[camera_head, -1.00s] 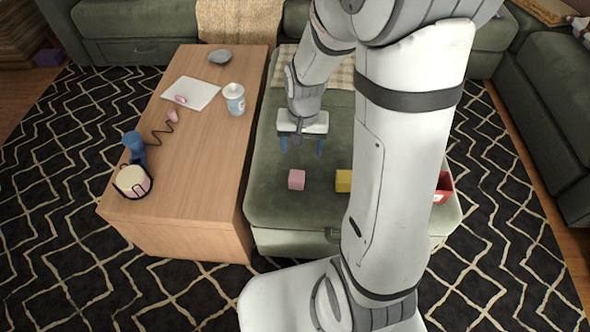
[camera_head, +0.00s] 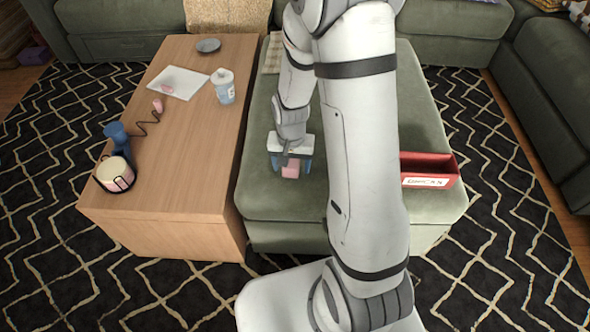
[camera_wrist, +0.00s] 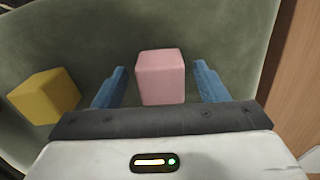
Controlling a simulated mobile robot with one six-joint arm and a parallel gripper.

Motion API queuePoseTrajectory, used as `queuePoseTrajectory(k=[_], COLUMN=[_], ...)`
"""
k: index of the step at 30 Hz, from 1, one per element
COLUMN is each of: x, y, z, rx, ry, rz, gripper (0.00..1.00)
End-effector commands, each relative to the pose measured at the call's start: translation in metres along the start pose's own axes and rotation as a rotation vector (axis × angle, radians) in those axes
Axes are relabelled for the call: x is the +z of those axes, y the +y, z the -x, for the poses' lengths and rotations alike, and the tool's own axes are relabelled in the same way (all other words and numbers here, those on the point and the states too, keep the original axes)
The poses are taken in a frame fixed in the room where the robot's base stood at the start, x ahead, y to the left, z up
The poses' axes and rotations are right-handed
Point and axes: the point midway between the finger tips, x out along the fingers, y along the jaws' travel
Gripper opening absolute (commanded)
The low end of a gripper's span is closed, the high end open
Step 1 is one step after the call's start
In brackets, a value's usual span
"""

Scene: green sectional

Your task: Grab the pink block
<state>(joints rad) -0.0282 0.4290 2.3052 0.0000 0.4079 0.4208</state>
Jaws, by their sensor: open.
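The pink block (camera_head: 291,170) sits on the green ottoman (camera_head: 270,204), left of my arm. My gripper (camera_head: 289,168) is right at it, pointing down, with its blue fingers on either side. In the wrist view the pink block (camera_wrist: 161,77) stands between the two fingers of my open gripper (camera_wrist: 158,84). Gaps show between the block and both fingers, and the block seems slightly beyond the palm. How high the fingertips are above the cushion I cannot tell.
A yellow block (camera_wrist: 46,96) lies left in the wrist view; my arm hides it in the head view. A red box (camera_head: 429,170) stands right of my arm. The wooden table (camera_head: 190,130) on the left holds a bottle (camera_head: 223,87), a blue lamp-like object (camera_head: 117,138) and a mug (camera_head: 115,175).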

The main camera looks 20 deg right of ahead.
Motion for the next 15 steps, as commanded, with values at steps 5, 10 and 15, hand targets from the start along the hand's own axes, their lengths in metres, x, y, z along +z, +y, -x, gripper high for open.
queuePoseTrajectory(k=[5,10,15], x=[-0.0001,-0.0001,-0.0001], y=[-0.0001,-0.0001,-0.0001], z=[-0.0013,-0.0011,-0.001], rx=[0.0,0.0,0.0], ry=[0.001,0.001,0.001], rz=[0.0,0.001,0.001], gripper=[0.66,0.56,0.42])
